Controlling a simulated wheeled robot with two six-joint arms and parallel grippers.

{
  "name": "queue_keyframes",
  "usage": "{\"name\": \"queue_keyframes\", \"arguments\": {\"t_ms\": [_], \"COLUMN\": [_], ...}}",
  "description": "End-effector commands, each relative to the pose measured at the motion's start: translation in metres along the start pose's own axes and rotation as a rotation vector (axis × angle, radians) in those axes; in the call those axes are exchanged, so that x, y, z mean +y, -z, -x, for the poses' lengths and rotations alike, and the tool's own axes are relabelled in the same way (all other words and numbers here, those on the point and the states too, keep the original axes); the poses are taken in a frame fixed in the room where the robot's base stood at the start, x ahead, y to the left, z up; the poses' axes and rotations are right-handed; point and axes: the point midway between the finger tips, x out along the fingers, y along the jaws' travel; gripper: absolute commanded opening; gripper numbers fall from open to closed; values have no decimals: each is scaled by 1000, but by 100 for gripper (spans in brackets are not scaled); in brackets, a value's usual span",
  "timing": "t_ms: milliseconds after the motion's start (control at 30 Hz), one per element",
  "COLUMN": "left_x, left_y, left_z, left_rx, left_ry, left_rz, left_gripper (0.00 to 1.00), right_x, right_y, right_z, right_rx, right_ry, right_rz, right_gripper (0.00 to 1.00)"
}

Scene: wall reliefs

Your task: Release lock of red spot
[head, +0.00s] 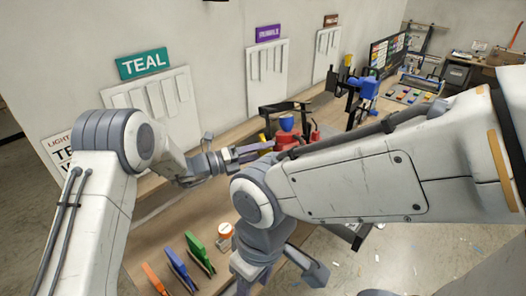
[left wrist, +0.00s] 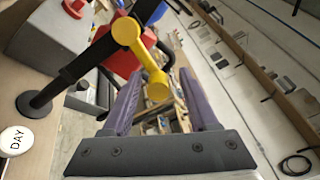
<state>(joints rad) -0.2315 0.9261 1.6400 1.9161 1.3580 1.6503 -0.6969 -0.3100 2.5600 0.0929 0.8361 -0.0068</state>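A red device (head: 287,140) with a blue knob (head: 287,122) stands on the bench ahead of my left gripper (head: 250,150). A yellow lever (head: 265,142) is on its near side. In the left wrist view, the yellow lever (left wrist: 142,58), with rounded ends, lies just beyond and between the purple fingers of my left gripper (left wrist: 158,95). The fingers are apart; contact with the lever cannot be told. The red body (left wrist: 135,60) is behind the lever.
Orange, blue and green upright pieces (head: 176,266) and a white-and-orange round item (head: 225,231) are on the near bench. A round white DAY piece (left wrist: 15,140) is at the left in the wrist view. Wall panels include a TEAL sign (head: 143,63). A blue device (head: 365,88) stands farther along.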

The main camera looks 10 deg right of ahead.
Motion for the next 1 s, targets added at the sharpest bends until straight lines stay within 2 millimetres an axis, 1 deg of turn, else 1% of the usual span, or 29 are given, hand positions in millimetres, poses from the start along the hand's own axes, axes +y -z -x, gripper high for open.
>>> {"name": "queue_keyframes", "arguments": {"t_ms": [167,267,367,500,700,833,1000], "left_x": [1,3,5,6,4,2,1], "left_y": [1,1,1,1,0,-1,-1], "left_z": [2,9,24,53,88,101,106], "left_rx": [0,-1,-3,-4,-3,-2,0], "left_ry": [-1,-2,-3,-3,-3,-1,-1], "left_rz": [1,2,0,0,0,-1,0], "left_gripper": [60,60,60,60,60,60,60], "right_x": [0,0,1,2,3,3,3], "right_y": [0,0,-1,-2,-2,-2,-2], "right_z": [-1,-6,-15,-29,-43,-46,-47], "right_rx": [0,0,0,0,0,0,0], "right_ry": [0,0,0,0,0,0,0], "right_rz": [0,-1,-2,-4,-7,-8,-8], "right_gripper": [50,50,50,50,50,50,50]}}
